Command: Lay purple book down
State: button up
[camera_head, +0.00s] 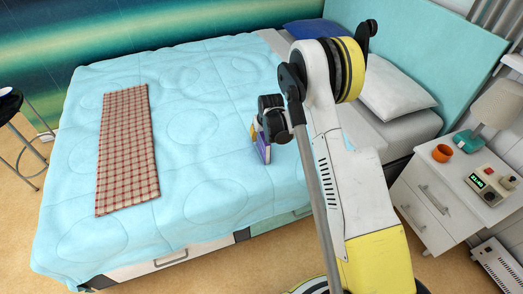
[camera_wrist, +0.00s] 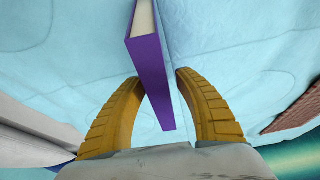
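The purple book (camera_wrist: 150,70) stands edge-on between the yellow fingers of my gripper (camera_wrist: 158,76) in the wrist view. Its purple cover strip and pale pages show. The fingertips sit close against its two sides, so my gripper looks shut on it; a thin gap at the right finger is hard to judge. In the head view the book (camera_head: 262,146) is upright, slightly tilted, below my gripper (camera_head: 257,132), over the light-blue bed (camera_head: 200,110). My arm hides part of it. I cannot tell whether its lower edge touches the bed.
A red checked runner (camera_head: 127,150) lies on the bed's left part. Pillows (camera_head: 390,90) lie at the headboard. A white nightstand (camera_head: 440,205) with an orange cup (camera_head: 442,153), clock (camera_head: 486,180) and lamp (camera_head: 490,115) stands right. The bed between runner and book is clear.

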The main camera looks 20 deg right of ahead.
jog(key=v, duration=1.2)
jog(key=shift+r, duration=0.15)
jog(key=s+a+r+t, duration=0.1)
jog(key=s+a+r, duration=0.1)
jog(key=s+r, duration=1.5)
jog(key=s+r+t, duration=0.1)
jog(key=s+r, duration=0.2)
jog(key=s, duration=1.2)
jog(key=shift+s+a+t, duration=0.2)
jog(key=shift+a+t, duration=0.05)
jog(key=shift+t, duration=0.05)
